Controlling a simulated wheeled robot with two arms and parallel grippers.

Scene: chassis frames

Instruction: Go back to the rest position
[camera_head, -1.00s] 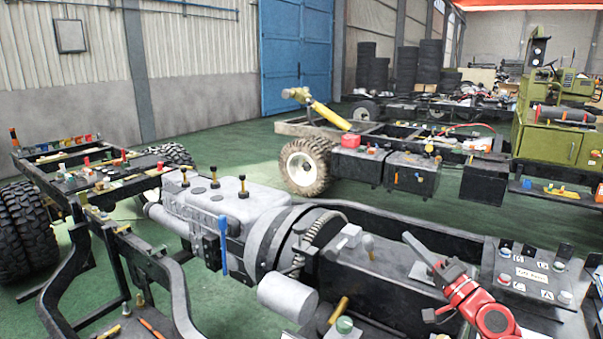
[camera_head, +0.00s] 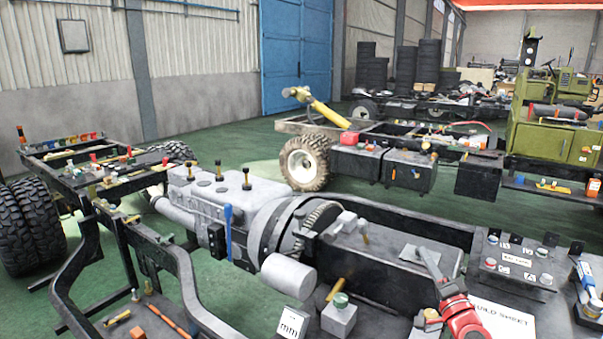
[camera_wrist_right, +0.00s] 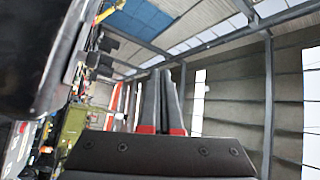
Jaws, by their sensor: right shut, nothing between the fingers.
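My right gripper (camera_head: 424,254) is at the end of the red arm at the lower right of the head view. It is above the dark chassis frame (camera_head: 385,208), near the dark box with a label and buttons. In the right wrist view its two grey fingers (camera_wrist_right: 164,74) with red bands lie together. Nothing is held between them. They point towards the hall's wall and roof beams. My left gripper is not in view.
A grey engine (camera_head: 205,195) sits on the chassis ahead. The button box (camera_head: 517,262) stands right of my right gripper, with a white build sheet (camera_head: 503,322) in front. Another chassis frame stands at the left. Green floor lies between the frames.

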